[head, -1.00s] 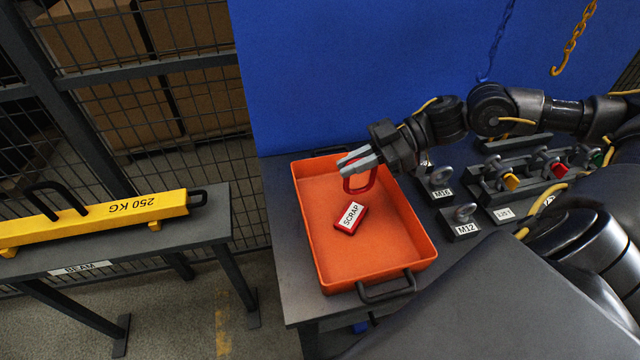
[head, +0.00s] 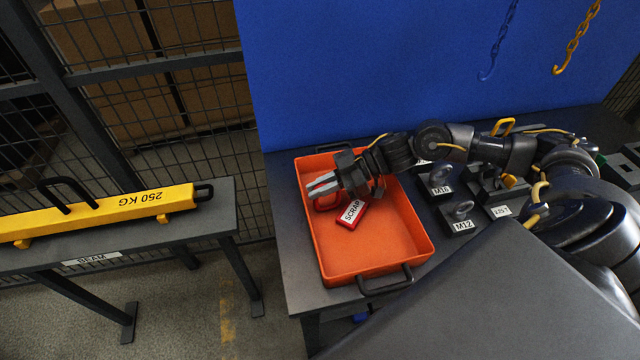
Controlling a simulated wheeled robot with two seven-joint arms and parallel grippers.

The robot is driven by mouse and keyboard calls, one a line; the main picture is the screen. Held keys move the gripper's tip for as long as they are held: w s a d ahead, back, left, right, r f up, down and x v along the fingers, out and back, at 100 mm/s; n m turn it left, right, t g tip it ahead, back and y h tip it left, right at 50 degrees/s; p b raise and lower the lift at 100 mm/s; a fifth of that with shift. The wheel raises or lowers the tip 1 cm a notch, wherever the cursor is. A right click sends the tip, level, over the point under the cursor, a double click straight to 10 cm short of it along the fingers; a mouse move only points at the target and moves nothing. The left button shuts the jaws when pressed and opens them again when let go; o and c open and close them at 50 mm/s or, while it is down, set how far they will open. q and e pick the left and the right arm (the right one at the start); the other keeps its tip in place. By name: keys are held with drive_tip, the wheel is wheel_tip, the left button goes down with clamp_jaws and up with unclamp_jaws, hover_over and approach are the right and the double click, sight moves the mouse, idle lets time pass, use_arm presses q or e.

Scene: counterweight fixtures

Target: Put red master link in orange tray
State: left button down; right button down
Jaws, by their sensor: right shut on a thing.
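The orange tray (head: 385,255) stands on the dark table in the middle of the head view. My right gripper (head: 322,187) is low inside the tray, toward its back left. It is shut on the red master link (head: 326,204), which shows as a red loop partly hidden under the fingers. A red piece with a white SCRAP label (head: 351,214) lies in the tray just right of the link. I cannot tell whether the link touches the tray floor. My left gripper is not in view.
Blocks with eyebolts labelled M16 (head: 440,184) and M12 (head: 461,222) stand right of the tray. My right arm partly hides the rack behind them. A yellow 250 KG beam (head: 130,207) rests on a stand at left. The tray's front half is clear.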

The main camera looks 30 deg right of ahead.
drive_tip(key=shift+f, duration=0.1)
drive_tip(key=c, duration=1.5)
unclamp_jaws()
drive_tip(key=shift+b+v, duration=1.35)
drive_tip(key=shift+v, duration=4.7)
drive_tip(key=shift+s, duration=0.1)
